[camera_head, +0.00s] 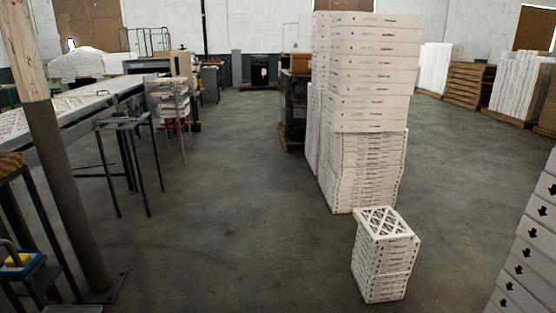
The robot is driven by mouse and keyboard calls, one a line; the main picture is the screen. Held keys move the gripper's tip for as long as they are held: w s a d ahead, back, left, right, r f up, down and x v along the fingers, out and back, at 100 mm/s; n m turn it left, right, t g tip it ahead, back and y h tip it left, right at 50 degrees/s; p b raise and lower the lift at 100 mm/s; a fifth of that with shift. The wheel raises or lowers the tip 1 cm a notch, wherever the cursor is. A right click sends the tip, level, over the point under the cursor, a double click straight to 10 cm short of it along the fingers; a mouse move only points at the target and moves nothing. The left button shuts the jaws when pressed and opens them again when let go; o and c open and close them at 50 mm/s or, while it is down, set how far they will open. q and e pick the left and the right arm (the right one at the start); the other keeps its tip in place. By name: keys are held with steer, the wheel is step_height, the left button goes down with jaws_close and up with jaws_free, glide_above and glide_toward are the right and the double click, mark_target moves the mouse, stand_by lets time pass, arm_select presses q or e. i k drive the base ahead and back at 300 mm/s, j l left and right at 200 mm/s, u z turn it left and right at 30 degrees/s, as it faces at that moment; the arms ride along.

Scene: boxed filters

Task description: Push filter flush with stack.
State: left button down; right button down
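A small stack of white boxed filters (382,270) stands on the floor at the lower right of centre in the head view. Its top filter (383,222) shows a lattice face. Behind it is a tall stack of white boxed filters (370,75), with larger boxes above thinner filters (362,170). Another stack with black arrows (527,250) is cut off by the right edge. Neither of my grippers shows in this view.
A brown and grey post (65,170) stands at the left, before a long table (75,105) and a metal stand (125,125). Wooden pallets (468,85) and white stacks stand at the back right. The grey floor (230,200) in the middle is clear.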

mark_target(381, 225)
steer(key=i+z, duration=0.25)
steer(key=i, duration=0.3)
steer(key=i+j+z, duration=0.2)
steer(key=i, duration=0.35)
steer(key=i+j+z, duration=0.1)
steer(key=i+z, duration=0.15)
steer(key=i, duration=0.3)
